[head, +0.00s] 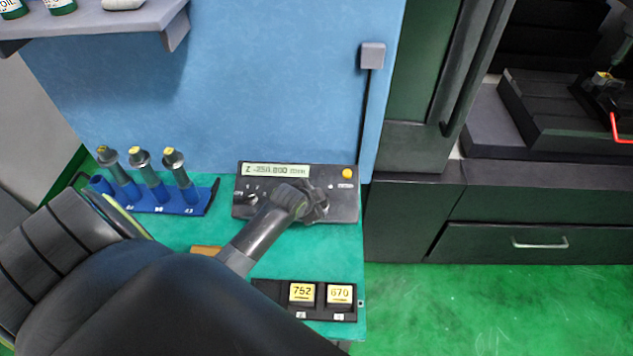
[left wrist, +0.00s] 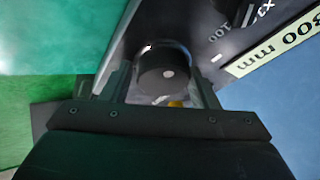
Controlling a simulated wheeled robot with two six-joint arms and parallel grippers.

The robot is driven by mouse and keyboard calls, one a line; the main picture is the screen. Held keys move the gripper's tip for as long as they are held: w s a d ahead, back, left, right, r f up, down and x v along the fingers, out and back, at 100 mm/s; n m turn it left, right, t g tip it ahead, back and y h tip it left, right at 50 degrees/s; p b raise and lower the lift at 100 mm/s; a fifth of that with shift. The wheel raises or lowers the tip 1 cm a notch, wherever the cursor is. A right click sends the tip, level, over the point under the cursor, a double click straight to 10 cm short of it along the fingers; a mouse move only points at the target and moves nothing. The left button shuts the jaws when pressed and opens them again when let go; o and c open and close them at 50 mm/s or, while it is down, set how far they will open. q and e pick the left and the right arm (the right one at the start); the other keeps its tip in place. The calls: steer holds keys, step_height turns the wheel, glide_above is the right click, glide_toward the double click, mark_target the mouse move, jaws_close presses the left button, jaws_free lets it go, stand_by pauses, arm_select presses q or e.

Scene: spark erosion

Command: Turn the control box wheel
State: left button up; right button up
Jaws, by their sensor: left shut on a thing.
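The grey control box (head: 345,208) stands on the green bench top, its lit display (head: 275,170) reading a Z value in mm. A yellow button (head: 347,173) is at its upper right. My left gripper (head: 303,203) reaches in from the lower left onto the middle of the box's face. In the left wrist view the dark round wheel (left wrist: 170,62) with a pale dot sits between the two fingers, and the left gripper (left wrist: 163,88) is shut on it. In the head view the gripper hides much of the wheel. My right gripper is not in view.
A blue rack (head: 190,209) with several tool holders stands left of the box. A black tray (head: 318,313) with yellow-labelled blocks, 752 and 670, lies in front. A grey shelf (head: 95,27) juts out at upper left. Dark machine cabinets (head: 480,205) stand to the right.

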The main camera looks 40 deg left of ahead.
arm_select(q)
steer(key=shift+w+a+r, duration=0.1)
steer(key=shift+w+r, duration=0.2)
steer(key=shift+r, duration=0.15)
steer(key=o, duration=0.8)
steer(key=shift+o, duration=0.4)
steer(key=shift+s+a+f, duration=0.1)
steer(key=shift+s+f, duration=0.1)
steer(key=shift+f, duration=0.05)
steer(key=shift+s+r, duration=0.3)
steer(key=shift+s, duration=0.1)
steer(key=b+v, duration=0.2)
steer(key=v, duration=1.4)
steer(key=shift+r, duration=0.25)
